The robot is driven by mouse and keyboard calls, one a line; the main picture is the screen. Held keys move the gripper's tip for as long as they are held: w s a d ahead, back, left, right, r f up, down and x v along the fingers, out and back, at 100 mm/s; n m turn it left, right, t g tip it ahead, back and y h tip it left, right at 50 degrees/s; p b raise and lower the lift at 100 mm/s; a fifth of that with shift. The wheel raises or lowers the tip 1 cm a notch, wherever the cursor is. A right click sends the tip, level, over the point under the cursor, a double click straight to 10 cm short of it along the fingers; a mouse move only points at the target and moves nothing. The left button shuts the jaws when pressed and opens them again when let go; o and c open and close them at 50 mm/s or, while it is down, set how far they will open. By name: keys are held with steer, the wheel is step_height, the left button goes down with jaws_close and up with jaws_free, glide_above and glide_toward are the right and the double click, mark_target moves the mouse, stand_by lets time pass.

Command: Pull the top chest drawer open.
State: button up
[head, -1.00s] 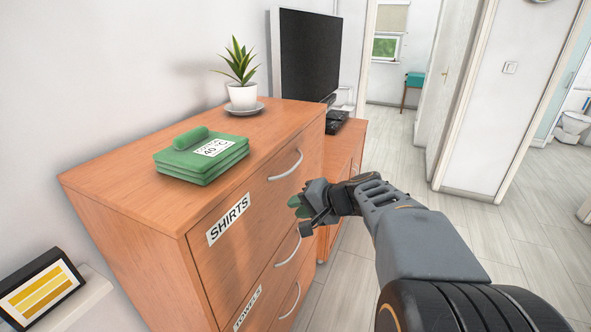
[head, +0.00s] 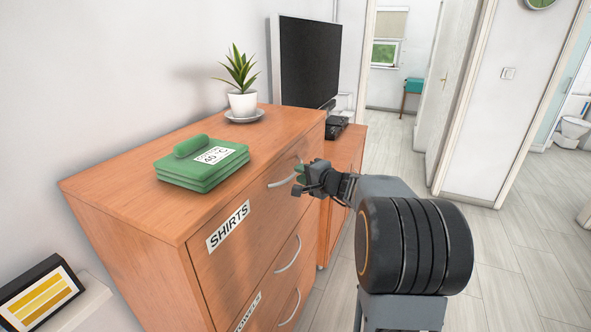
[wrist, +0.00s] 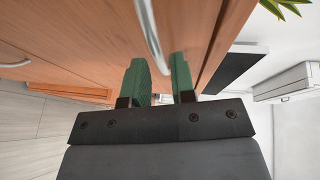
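The wooden chest (head: 130,235) has a top drawer (head: 250,225) labelled SHIRTS, which looks shut and flush with the front. Its curved silver handle (head: 281,181) is on the drawer's face; it also shows in the wrist view (wrist: 150,32). My gripper (head: 299,180) is at the right end of this handle. In the wrist view its two green-padded fingers (wrist: 160,80) are apart, with the handle's near part showing between them. I cannot tell whether either finger touches the handle.
Folded green cloths (head: 203,165) and a potted plant (head: 242,100) on a saucer stand on the chest. Lower drawers have similar handles (head: 288,255). A TV (head: 308,62) stands on a lower cabinet (head: 345,155) behind. Open floor (head: 500,250) lies to the right.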

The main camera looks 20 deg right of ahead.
steer(key=shift+x, duration=1.65)
jaws_close()
